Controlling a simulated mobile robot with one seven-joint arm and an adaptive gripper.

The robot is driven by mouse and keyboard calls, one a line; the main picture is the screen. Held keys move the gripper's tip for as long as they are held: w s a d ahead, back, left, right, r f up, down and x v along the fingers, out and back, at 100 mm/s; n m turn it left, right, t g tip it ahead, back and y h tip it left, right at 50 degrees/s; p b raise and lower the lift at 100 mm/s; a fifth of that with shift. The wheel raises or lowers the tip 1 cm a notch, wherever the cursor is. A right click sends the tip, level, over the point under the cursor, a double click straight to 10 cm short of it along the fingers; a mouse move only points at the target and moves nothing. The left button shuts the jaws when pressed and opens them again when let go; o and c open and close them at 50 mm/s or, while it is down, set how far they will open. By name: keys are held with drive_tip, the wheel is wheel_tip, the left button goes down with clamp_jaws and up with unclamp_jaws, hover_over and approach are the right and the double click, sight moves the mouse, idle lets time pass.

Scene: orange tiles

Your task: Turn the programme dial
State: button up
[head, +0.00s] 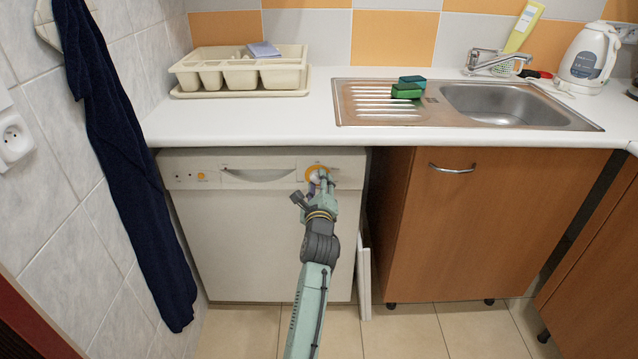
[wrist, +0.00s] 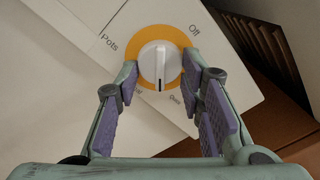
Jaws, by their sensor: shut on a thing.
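The programme dial (wrist: 159,60) is a white round knob on an orange ring, at the right end of the dishwasher's control panel (head: 250,166). In the wrist view "Off" stands at its upper right and "Pots" at its left. Two smaller labels below are partly hidden or too small to read. A dark mark on the knob points down in that view. My gripper (wrist: 160,70) has one finger on each side of the knob and is shut on it. In the head view my gripper (head: 321,183) covers part of the dial.
The white dishwasher (head: 260,235) stands under a white worktop (head: 320,110). A wooden cabinet (head: 480,220) is to its right, with a dark gap between. A dark blue towel (head: 125,160) hangs at the left. Tiled floor in front is clear.

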drive_tip(key=m+p, duration=0.1)
drive_tip(key=m, duration=0.3)
drive_tip(key=shift+a+m, duration=0.15)
drive_tip(key=shift+m, duration=0.15)
drive_tip(key=m+p, duration=0.1)
drive_tip(key=m, duration=0.3)
drive_tip(key=shift+p, duration=0.35)
drive_tip(key=shift+m, duration=0.3)
drive_tip(key=o, duration=1.1)
drive_tip(key=shift+o, duration=0.2)
drive_tip(key=shift+s+f, duration=0.1)
drive_tip(key=s, duration=0.7)
drive_tip(key=shift+s, duration=0.15)
